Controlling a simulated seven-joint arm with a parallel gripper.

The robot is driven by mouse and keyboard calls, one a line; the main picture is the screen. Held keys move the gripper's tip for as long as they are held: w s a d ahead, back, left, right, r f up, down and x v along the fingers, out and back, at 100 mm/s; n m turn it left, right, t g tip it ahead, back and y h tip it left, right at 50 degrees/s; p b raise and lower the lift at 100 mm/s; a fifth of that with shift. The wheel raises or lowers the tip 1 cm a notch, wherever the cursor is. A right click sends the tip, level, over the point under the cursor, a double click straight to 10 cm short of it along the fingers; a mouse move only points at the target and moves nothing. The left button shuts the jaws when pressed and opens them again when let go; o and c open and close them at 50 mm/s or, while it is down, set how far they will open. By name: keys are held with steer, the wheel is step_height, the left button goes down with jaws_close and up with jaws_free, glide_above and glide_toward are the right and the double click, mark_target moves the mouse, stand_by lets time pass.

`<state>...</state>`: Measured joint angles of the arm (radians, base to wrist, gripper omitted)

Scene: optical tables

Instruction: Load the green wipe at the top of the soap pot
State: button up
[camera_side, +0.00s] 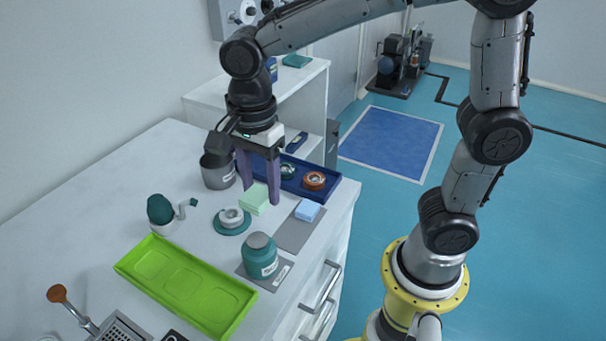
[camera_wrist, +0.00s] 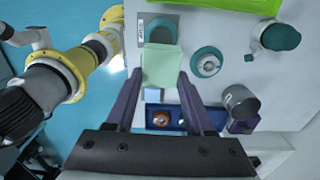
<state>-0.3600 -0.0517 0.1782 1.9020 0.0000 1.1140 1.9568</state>
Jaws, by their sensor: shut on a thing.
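My gripper (camera_side: 260,194) points down over the white worktop, its two purple fingers shut on the green wipe (camera_side: 253,199), a pale green square. In the wrist view the wipe (camera_wrist: 162,64) lies between the fingertips (camera_wrist: 160,76). It appears held above the worktop. The soap pot (camera_side: 260,256) is a teal jar with a grey-green top and a pale label, upright on a grey mat (camera_side: 280,283). In the side view it is nearer the camera than the gripper, apart from the wipe. In the wrist view the wipe partly overlaps the teal pot (camera_wrist: 160,27).
A light blue block (camera_side: 307,210) sits on another grey mat. Near it are a teal disc with a pale ring (camera_side: 231,218), a grey pot (camera_side: 217,172) and a dark blue tray (camera_side: 330,187). A bright green tray (camera_side: 183,288) lies left of the soap pot.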

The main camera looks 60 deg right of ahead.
mark_target(261, 235)
steer(key=shift+w+a+f, duration=0.1)
steer(key=shift+a+f, duration=0.35)
steer(key=shift+a, duration=0.1)
steer(key=shift+a+f, duration=0.2)
steer(key=shift+f, duration=3)
steer(key=shift+f, duration=0.95)
steer(key=shift+r, duration=3.6)
steer(key=shift+d, duration=0.1)
